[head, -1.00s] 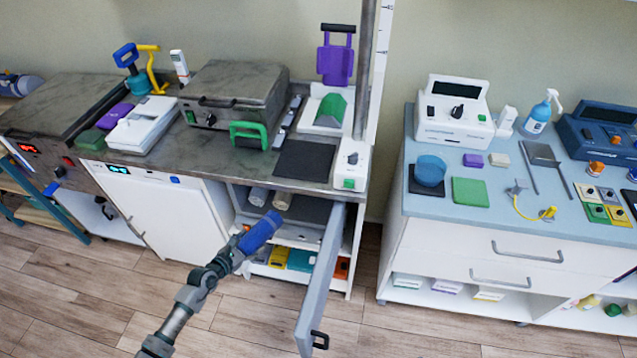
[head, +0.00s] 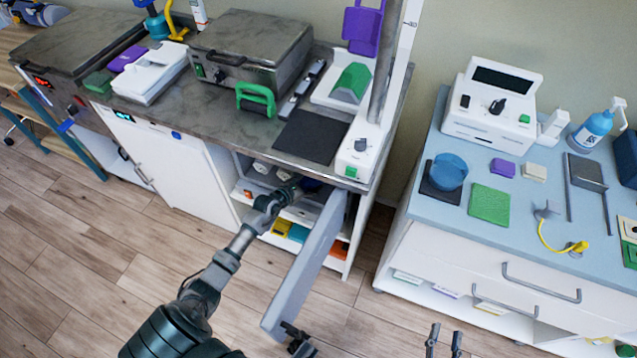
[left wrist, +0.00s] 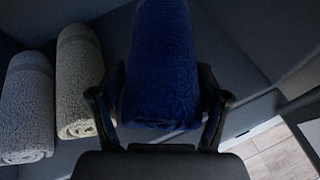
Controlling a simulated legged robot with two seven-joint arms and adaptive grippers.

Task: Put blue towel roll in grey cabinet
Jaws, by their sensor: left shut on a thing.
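The blue towel roll (left wrist: 162,65) is between the fingers of my left gripper (left wrist: 160,105) in the left wrist view. In the head view the gripper (head: 290,188) reaches into the upper shelf space of the open grey cabinet (head: 347,255). There only a dark blue bit of the roll (head: 311,184) shows past the gripper. The roll is over the grey shelf floor; I cannot tell if it touches it. The grey door (head: 305,268) stands wide open, right of my left arm. My right gripper (head: 444,341) shows at the bottom edge with its fingers apart, empty.
Two pale towel rolls (left wrist: 78,80) (left wrist: 27,105) lie left of the blue one. The counter edge is just above the opening. Coloured boxes (head: 298,233) stand on the lower shelf. A blue-topped cart (head: 430,209) stands at the right.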

